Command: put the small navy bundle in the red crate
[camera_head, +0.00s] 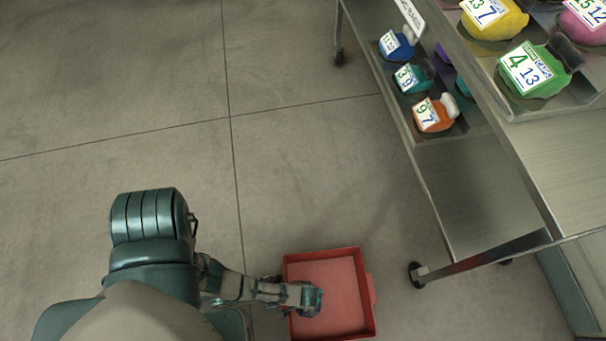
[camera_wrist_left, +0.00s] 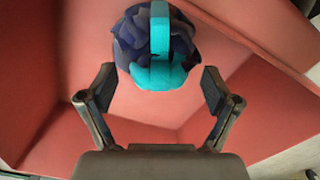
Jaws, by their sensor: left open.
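The small navy bundle (camera_wrist_left: 155,48), with a teal band and a teal patch, shows at the top of the left wrist view. It is just beyond my left gripper's fingertips, with red crate surfaces behind it. I cannot tell whether it touches the crate floor. The red crate (camera_head: 371,318) is on the floor in the head view, at the bottom centre. My left gripper (camera_wrist_left: 158,88) is open, its fingers apart with nothing gripped between them. In the head view the left gripper (camera_head: 296,297) is over the crate's left part. My right gripper is not in view.
A metal shelf cart (camera_head: 480,190) on wheels stands at the right. Several coloured bags with number tags, such as an orange one (camera_head: 432,113) and a green one (camera_head: 535,75), are on its shelves. The tiled floor (camera_head: 120,80) at the left is clear.

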